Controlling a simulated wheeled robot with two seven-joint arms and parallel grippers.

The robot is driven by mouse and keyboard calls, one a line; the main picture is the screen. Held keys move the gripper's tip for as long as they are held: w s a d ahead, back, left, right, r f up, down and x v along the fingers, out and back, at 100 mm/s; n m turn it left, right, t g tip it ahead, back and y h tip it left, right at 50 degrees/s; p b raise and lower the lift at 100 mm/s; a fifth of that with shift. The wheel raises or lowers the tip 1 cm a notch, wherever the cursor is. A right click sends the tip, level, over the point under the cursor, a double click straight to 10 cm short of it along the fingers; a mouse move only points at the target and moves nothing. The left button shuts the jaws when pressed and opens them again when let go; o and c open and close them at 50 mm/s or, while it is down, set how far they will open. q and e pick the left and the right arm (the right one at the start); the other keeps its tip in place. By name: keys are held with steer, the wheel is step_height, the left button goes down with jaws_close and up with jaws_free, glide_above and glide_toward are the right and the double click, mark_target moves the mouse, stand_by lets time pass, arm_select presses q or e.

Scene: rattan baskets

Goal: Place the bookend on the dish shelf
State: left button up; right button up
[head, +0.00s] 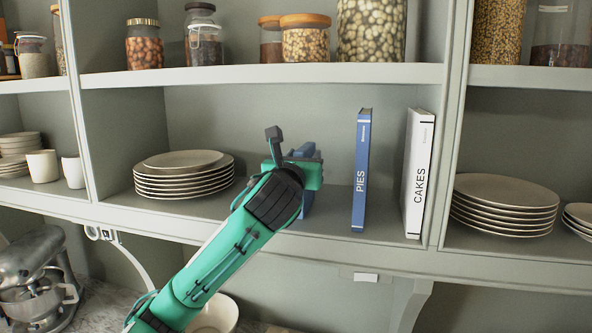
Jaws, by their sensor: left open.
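My left gripper (288,155) is open at the dish shelf (270,228), between the plate stack and the books. Its arm comes up from the bottom left. A blue object (308,207), which looks like the bookend, stands on the shelf right behind the gripper. Most of it is hidden by my gripper and wrist, so I cannot tell whether the fingers touch it. My right gripper is not in view.
A stack of plates (184,184) sits left of my gripper. A blue PIES book (361,172) and a white CAKES book (417,175) stand to its right. Jars line the upper shelf (260,74). A mixer (38,280) and a bowl (217,315) are below.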

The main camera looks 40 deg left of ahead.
arm_select(q)
steer(key=b+v, duration=0.4)
steer(key=v, duration=0.7)
steer(key=shift+s, duration=0.2)
steer(key=shift+d+f, duration=0.1)
steer(key=shift+f, duration=0.05)
